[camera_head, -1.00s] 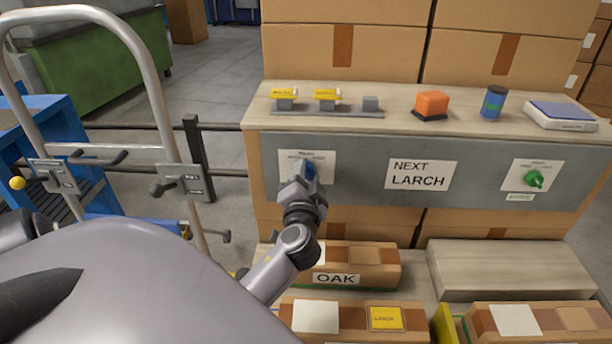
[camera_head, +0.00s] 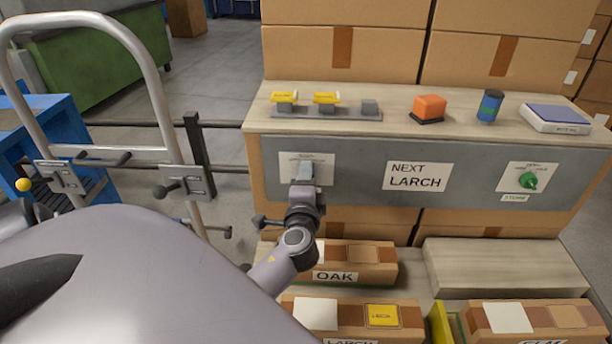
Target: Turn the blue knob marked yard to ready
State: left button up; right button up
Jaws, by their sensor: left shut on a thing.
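My left gripper (camera_head: 304,174) is at the white label plate (camera_head: 324,166) on the left of the grey panel. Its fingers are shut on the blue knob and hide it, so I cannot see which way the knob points. The small print on the plate is too fine to read and partly covered. My right gripper is not in view.
A green knob (camera_head: 527,181) on its own plate is at the panel's right, beyond a NEXT LARCH sign (camera_head: 417,176). Labelled boxes (camera_head: 350,263) lie below.

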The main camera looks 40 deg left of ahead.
pick_arm(q)
jog(key=shift+m, duration=0.3)
jog(key=o, duration=1)
jog(key=shift+o, duration=0.2)
jog(key=b+v, duration=0.1)
jog(key=v, duration=0.6)
jog(key=shift+s+d+f, duration=0.1)
jog(key=shift+d, duration=0.05)
